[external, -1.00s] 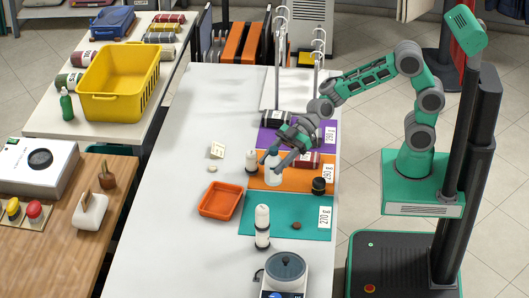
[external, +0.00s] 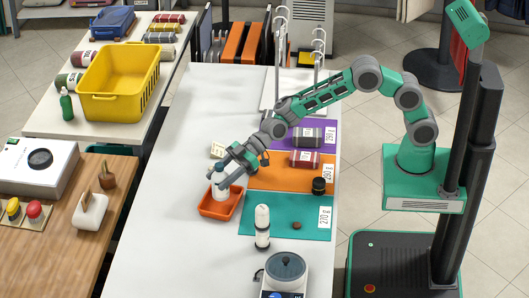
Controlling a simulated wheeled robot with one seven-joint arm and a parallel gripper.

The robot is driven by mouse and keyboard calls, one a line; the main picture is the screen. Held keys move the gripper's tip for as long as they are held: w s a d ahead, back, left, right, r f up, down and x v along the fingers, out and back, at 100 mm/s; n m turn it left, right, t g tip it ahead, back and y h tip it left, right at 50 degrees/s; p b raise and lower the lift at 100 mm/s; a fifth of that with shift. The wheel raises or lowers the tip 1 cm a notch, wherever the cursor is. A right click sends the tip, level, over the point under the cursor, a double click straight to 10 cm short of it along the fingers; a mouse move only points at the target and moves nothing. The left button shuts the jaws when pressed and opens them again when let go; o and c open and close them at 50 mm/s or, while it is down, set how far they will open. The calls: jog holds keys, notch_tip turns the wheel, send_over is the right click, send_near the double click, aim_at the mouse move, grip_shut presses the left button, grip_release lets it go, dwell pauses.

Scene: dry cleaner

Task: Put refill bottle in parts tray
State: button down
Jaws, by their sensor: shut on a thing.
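The white refill bottle (external: 219,188) is upright in my gripper (external: 224,181), over the orange parts tray (external: 208,212). My gripper is shut on it. The bottle's lower end appears inside the tray's outline; I cannot tell whether it touches the tray floor. The tray sits on the white table, left of the coloured mats.
A white bottle with dark bands (external: 262,226) stands at the teal mat's (external: 285,228) left edge. The orange mat (external: 285,177) holds a red roll (external: 305,160) and a dark jar (external: 319,186). A scale (external: 286,267) stands in front. The table left of the tray is clear.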

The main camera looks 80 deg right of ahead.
aim_at(213, 191)
jog(key=shift+w+f, duration=0.1)
jog(key=shift+f, duration=1.65)
jog(key=c, duration=0.6)
grip_release()
jog(key=shift+r+p, duration=0.3)
jog(key=shift+p, duration=0.2)
jog(key=s+d+r+m+g+h, duration=0.1)
jog(key=s+d+m+g+h, duration=0.1)
jog(key=s+d, duration=0.6)
jog(key=s+d+r+m+g+h+b, duration=0.1)
jog(key=s+d+m+h, duration=0.3)
jog(key=s+d, duration=0.5)
jog(key=s+d+r+m+g+h, duration=0.2)
jog(key=s+d, duration=0.6)
jog(key=s, duration=1.4)
jog(key=shift+d+m+g+h+b, duration=0.4)
jog(key=shift+m+g+h, duration=0.1)
jog(key=shift+g+h, duration=0.3)
